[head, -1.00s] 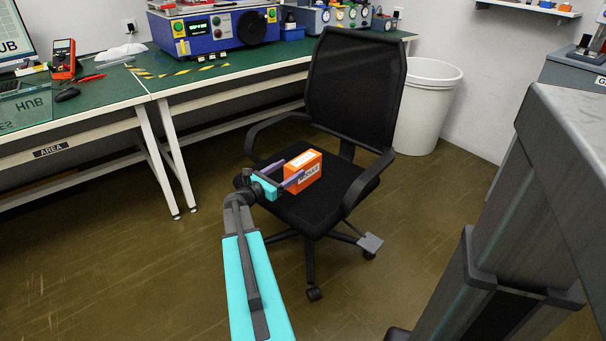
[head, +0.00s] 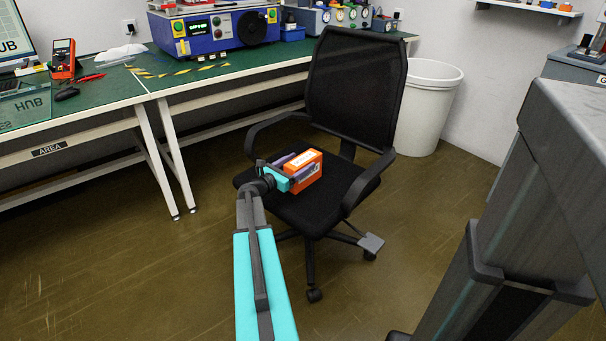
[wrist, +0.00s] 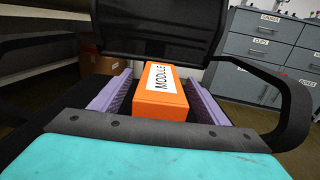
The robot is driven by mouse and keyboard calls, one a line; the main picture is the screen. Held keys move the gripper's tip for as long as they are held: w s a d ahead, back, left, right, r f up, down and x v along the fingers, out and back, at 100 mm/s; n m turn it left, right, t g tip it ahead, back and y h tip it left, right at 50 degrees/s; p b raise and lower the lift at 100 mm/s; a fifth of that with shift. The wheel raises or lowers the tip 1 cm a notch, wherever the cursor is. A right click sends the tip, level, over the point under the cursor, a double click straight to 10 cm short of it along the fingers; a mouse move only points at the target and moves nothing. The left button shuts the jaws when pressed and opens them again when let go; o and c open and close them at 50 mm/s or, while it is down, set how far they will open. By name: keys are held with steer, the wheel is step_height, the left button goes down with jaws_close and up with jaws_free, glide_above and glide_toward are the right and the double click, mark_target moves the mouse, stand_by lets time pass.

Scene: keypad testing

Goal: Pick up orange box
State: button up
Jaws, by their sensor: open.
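The orange box (head: 308,169) with a white label sits on the seat of the black office chair (head: 300,213). In the wrist view the orange box (wrist: 160,92) shows the label "MODULE" and lies between the two purple fingers. My gripper (head: 294,168) is at the box, with a finger along each side. In the wrist view my gripper (wrist: 158,98) is open, with a gap visible between the box and each finger. The lower part of the box's near end is hidden behind the dark gripper bar.
The chair's armrests (head: 366,184) rise on both sides of the seat, and its backrest (head: 356,88) stands behind the box. A green-topped workbench (head: 110,89) is at the left and back. A white bin (head: 427,108) stands behind the chair. Grey drawers (wrist: 262,60) show in the wrist view.

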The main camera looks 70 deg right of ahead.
steer(key=shift+x, duration=1.35)
steer(key=shift+c, duration=0.2)
steer(key=c, duration=1.6)
steer(key=shift+c, duration=0.2)
steer(key=shift+r, duration=0.1)
step_height(320, 180, up, 28)
steer(key=p, duration=0.7)
